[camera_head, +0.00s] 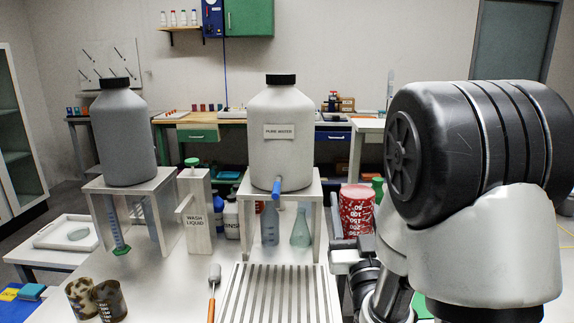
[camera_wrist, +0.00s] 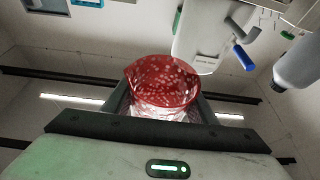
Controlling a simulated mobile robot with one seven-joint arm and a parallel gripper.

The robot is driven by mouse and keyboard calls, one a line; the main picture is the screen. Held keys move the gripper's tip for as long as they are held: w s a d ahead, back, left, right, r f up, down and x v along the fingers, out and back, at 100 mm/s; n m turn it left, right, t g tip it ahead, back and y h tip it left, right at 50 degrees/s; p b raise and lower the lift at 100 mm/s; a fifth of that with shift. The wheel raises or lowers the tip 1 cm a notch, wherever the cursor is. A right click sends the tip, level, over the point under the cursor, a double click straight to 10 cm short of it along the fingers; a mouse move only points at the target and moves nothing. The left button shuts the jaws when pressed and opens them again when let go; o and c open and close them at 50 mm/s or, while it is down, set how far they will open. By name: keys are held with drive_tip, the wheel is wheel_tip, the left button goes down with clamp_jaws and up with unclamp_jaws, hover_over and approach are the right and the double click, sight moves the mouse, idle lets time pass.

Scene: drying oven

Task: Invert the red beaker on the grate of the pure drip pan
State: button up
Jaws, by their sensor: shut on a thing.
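The red beaker (camera_head: 358,208) is in my gripper, right of the pure water stand in the head view.
A brush with an orange handle (camera_head: 212,292) lies left of the grate. Two brown-stained beakers (camera_head: 82,298) (camera_head: 110,300) stand at the front left. The wash liquid dispenser (camera_head: 195,215) and the blue tap (camera_head: 277,188) rise behind. Flasks stand under the tank's stand (camera_head: 311,195).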

drive_tip(key=shift+m, duration=0.3)
drive_tip(key=a+f+g+p, duration=0.2)
drive_tip(key=a+f+p, duration=0.1)
drive_tip(key=a+f, duration=0.5)
drive_tip(key=w+a+f+g+h+p, duration=0.1)
drive_tip(key=a+f+g+p, duration=0.1)
drive_tip(key=a+f, duration=0.7)
wheel_tip(320, 180, down, 5)
drive_tip(key=shift+w+f+p, duration=0.15)
drive_tip(key=shift+p, duration=0.4)
drive_tip(key=shift+f+b, duration=2.65)
drive_tip(key=shift+b, duration=0.1)
drive_tip(key=shift+f+b, duration=0.35)
